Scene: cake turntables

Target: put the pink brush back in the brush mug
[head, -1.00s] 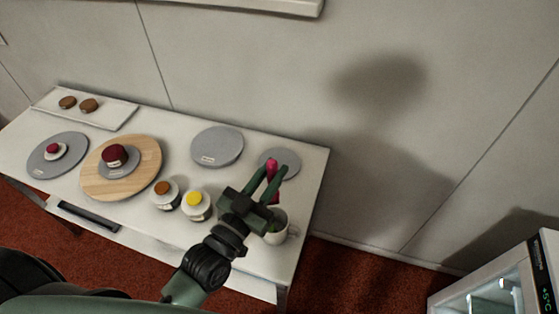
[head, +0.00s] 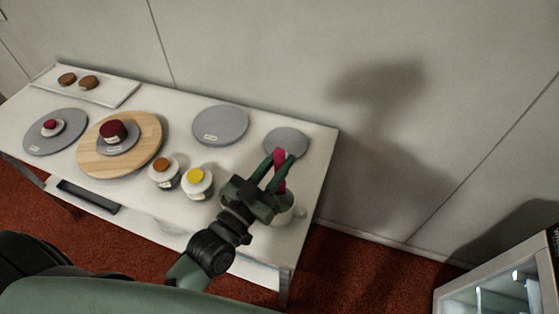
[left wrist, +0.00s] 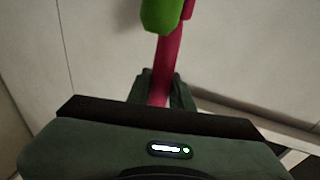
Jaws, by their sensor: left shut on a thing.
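My left gripper (head: 279,165) is shut on the pink brush (head: 280,183), whose pink part shows between the two fingers. In the left wrist view the pink brush (left wrist: 168,65) runs up from between the fingers (left wrist: 161,92). A bright green rounded piece (left wrist: 160,14) overlaps its upper part; I cannot tell what it belongs to. The white brush mug (head: 288,215) stands near the table's right end, just beside and partly behind my gripper. Its opening is mostly hidden, so I cannot tell whether the brush is inside it. My right gripper is not in view.
The white table (head: 200,222) holds two labelled jars (head: 164,174) (head: 197,183) left of my gripper. Grey discs (head: 220,125) (head: 286,142) lie behind. A wooden round board (head: 90,160) with a dark red cake is further left. A glass-fronted cabinet (head: 500,285) stands at lower right.

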